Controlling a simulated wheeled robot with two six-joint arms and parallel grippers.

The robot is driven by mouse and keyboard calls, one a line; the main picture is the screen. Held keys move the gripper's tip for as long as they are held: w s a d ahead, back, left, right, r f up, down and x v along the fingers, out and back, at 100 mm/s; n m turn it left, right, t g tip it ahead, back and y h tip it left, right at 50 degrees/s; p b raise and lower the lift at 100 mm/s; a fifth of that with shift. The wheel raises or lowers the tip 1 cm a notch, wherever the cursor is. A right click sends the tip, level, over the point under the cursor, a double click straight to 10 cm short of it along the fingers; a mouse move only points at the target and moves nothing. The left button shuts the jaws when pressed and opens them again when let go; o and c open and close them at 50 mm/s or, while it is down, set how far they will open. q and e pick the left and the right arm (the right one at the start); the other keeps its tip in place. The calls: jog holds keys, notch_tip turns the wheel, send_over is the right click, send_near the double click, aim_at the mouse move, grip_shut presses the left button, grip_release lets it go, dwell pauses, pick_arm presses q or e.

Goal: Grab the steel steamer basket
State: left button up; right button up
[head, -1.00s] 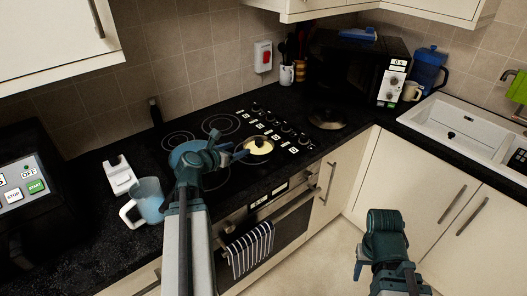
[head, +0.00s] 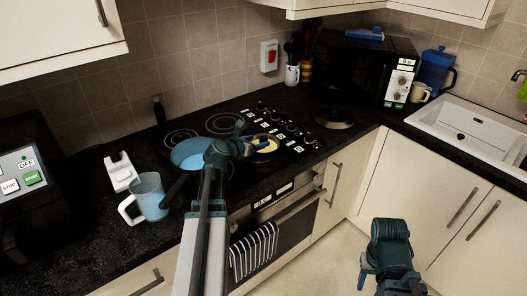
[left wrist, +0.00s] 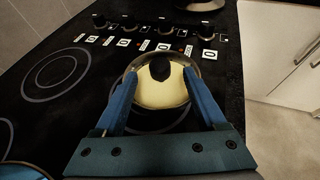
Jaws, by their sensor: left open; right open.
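A small round steel-rimmed vessel (head: 270,141) with a cream-yellow top sits on the black hob; I take it for the steel steamer basket. In the left wrist view the vessel (left wrist: 150,95) shows a black knob at its middle. My left gripper (head: 258,145) is open over its near left side. In the left wrist view the two blue fingers of this gripper (left wrist: 160,84) straddle the vessel in the picture, with the knob between their tips; I cannot tell if they touch it. My right gripper (head: 364,274) is open and empty over the floor, away from the counter.
A blue pan (head: 187,152) is close left of my left arm. A light blue mug (head: 150,196) and a white item (head: 122,172) stand further left. A dark round lid-like thing (head: 334,119) lies behind right. A microwave (head: 360,75) and a sink (head: 470,130) are at the back.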

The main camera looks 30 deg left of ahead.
aim_at(261, 140)
pick_arm(q)
jog(key=x, duration=0.3)
jog(key=shift+f+b, duration=0.1)
jog(key=shift+b, duration=0.25)
jog(key=shift+s, duration=0.1)
grip_shut()
dwell(0.9)
